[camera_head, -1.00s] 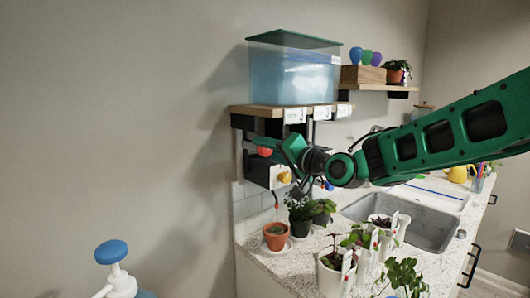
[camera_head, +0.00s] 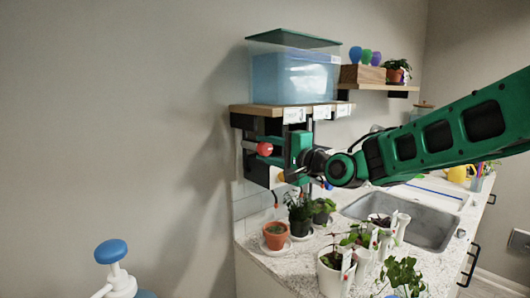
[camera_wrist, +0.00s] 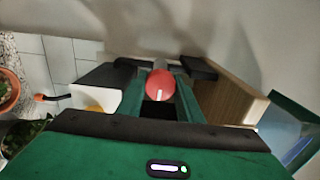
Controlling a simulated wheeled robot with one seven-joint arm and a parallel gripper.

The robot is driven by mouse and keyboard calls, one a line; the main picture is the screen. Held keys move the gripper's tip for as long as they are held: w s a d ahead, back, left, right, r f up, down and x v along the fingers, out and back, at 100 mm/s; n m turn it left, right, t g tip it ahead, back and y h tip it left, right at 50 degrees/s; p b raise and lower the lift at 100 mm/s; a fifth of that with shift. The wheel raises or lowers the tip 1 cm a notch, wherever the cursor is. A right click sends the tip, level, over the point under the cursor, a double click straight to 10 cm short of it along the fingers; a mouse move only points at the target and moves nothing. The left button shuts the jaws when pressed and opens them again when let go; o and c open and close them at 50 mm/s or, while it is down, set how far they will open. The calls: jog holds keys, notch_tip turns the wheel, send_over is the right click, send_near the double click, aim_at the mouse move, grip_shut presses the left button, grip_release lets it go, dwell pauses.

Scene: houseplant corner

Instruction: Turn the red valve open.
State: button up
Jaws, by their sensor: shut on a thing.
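The red valve (camera_head: 264,149) is a round red knob on the dark unit under the shelf, below the water tank (camera_head: 295,75). In the wrist view the red valve (camera_wrist: 159,84) sits between the two green fingers. My gripper (camera_wrist: 161,92) is shut on it, with a finger along each side. Any lever behind the knob is mostly hidden.
A yellow knob (camera_head: 281,176) and a blue knob (camera_head: 328,185) lie close by. Below, a terracotta pot (camera_head: 275,240) and several potted plants stand on the counter beside the sink (camera_head: 425,231). The wooden shelf (camera_head: 262,110) is just above my gripper.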

jog(key=shift+w+d+f, duration=0.15)
jog(key=shift+d+f, duration=0.05)
jog(key=shift+d, duration=0.15)
jog(key=o, duration=1)
jog(key=shift+a+r, duration=0.1)
jog(key=shift+a, duration=0.05)
jog(key=shift+s, duration=0.2)
jog(key=v, duration=1)
jog(key=shift+s+d, duration=0.1)
jog(key=shift+d, duration=0.15)
jog(key=shift+s, duration=0.1)
